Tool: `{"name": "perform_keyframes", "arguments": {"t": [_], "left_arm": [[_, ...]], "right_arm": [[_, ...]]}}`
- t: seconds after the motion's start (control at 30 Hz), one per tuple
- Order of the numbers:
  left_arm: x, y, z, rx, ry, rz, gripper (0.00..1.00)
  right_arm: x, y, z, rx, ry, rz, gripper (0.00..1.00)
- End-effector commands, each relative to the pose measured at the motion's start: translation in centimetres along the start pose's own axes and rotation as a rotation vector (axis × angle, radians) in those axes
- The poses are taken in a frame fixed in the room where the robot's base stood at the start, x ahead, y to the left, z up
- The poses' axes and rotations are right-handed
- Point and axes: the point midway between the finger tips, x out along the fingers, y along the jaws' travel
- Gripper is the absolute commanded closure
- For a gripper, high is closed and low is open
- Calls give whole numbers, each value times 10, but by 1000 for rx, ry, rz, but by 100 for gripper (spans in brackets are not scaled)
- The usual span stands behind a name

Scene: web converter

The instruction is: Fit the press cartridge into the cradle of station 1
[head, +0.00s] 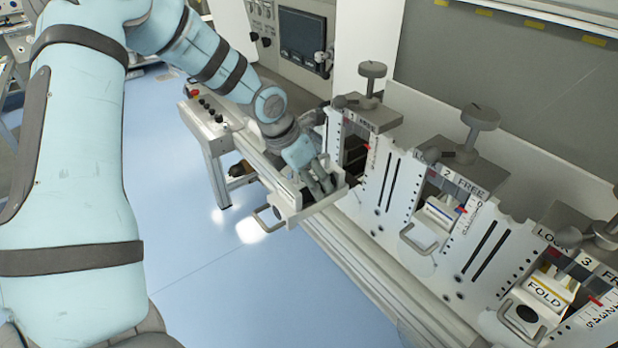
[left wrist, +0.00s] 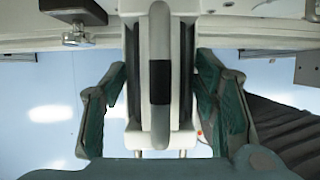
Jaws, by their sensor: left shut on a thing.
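The press cartridge (head: 312,208) is a white box with a grey loop handle. It is at the front of station 1, just outside its opening. My left gripper (head: 317,184) is shut on it from above. In the left wrist view the cartridge's grey handle with a black grip (left wrist: 160,80) runs between the fingers of my left gripper (left wrist: 160,100). The cradle of station 1 (head: 354,152) shows as a dark opening behind the cartridge; its inside is mostly hidden. My right gripper is not in view.
Station 2 (head: 440,213) and station 3 (head: 547,289) hold cartridges, the latter marked FOLD. Clamp knobs (head: 372,70) stand on top of the stations. A control box with buttons (head: 205,112) is at the left. Blue floor lies open in front.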

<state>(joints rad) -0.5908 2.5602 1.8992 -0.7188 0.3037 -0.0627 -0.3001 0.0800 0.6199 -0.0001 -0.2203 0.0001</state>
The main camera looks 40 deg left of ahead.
Motion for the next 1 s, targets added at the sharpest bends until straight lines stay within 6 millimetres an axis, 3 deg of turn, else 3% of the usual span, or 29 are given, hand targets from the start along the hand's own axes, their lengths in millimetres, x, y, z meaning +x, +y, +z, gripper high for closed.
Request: {"name": "perform_keyframes", "arguments": {"t": [0.03, 0.17, 0.57, 0.67, 1.0], "left_arm": [[2, 0, -1, 0, 0, 0, 44], [1, 0, -1, 0, 0, 0, 25], [-6, 0, 2, -1, -2, 0, 25], [-21, 0, 2, -2, -4, -1, 25], [-107, 0, 2, 0, -4, 2, 25]], "right_arm": [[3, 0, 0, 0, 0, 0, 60], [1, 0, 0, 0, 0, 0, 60], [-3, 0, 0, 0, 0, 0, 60], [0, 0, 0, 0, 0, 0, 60], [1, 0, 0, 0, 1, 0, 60]]}}
